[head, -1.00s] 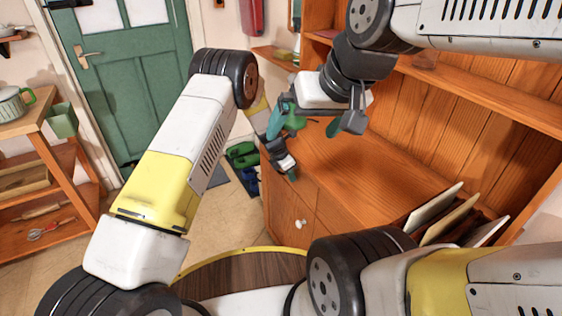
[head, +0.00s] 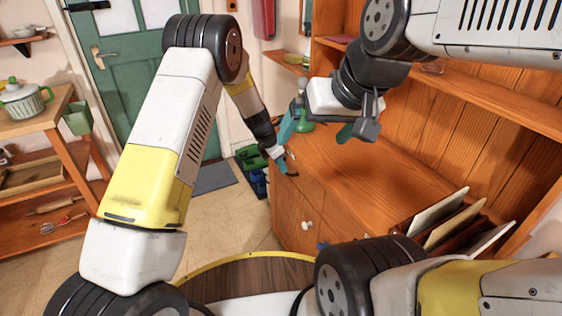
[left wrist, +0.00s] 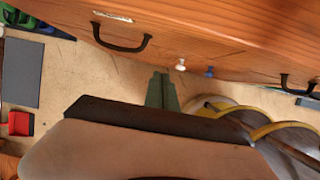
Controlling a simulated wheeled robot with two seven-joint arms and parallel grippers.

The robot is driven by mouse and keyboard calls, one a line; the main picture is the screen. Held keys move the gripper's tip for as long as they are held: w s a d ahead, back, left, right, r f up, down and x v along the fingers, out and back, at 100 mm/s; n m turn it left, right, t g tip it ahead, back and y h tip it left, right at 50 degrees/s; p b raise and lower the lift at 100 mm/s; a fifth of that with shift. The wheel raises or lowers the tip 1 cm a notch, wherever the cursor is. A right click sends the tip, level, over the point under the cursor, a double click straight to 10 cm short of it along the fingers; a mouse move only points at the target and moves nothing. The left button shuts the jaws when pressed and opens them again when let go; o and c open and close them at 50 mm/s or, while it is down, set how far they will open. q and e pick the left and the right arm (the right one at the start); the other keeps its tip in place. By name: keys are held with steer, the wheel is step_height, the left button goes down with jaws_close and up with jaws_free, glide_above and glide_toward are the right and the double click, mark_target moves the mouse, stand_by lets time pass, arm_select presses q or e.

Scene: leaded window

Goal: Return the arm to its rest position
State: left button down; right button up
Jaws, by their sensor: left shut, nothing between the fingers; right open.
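My left gripper (head: 281,163) is shut and empty in the head view. It points down beside the front left edge of the wooden cabinet (head: 370,172). In the left wrist view its closed fingers (left wrist: 162,90) show over bare floor, apart from the cabinet front. The left arm is bent, with its elbow high at the left of the head view. My right gripper (head: 316,130) is open above the cabinet top, its fingers spread apart. The right arm reaches in from the upper right.
The cabinet front has a white knob (left wrist: 180,65), a blue knob (left wrist: 209,72) and dark handles (left wrist: 121,38). Upright boards (head: 455,218) stand in a rack on the right. A shelf unit (head: 60,110) with a pot (head: 22,98) stands left.

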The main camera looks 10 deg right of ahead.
arm_select(q)
steer(key=s+a+r+m+t, duration=0.1)
steer(key=s+a+r+m, duration=0.2)
steer(key=a+r, duration=0.35)
steer(key=s+a+r+m, duration=0.3)
steer(key=r, duration=0.7)
steer(key=s+a+r+m+t, duration=0.1)
steer(key=s+a+r+m, duration=0.25)
steer(key=r, duration=0.55)
steer(key=s+a+r+m+t+y, duration=0.1)
steer(key=s+a+r+m, duration=0.2)
steer(key=s+a+m, duration=0.3)
steer(key=s+a+r+m+t+y, duration=0.1)
steer(key=s+a+r+m, duration=0.3)
steer(key=s, duration=1.2)
steer(key=a+m, duration=0.2)
steer(key=a, duration=0.2)
steer(key=shift+s+a+m+t, duration=0.3)
steer(key=shift+m+t, duration=0.05)
steer(key=shift+t, duration=0.05)
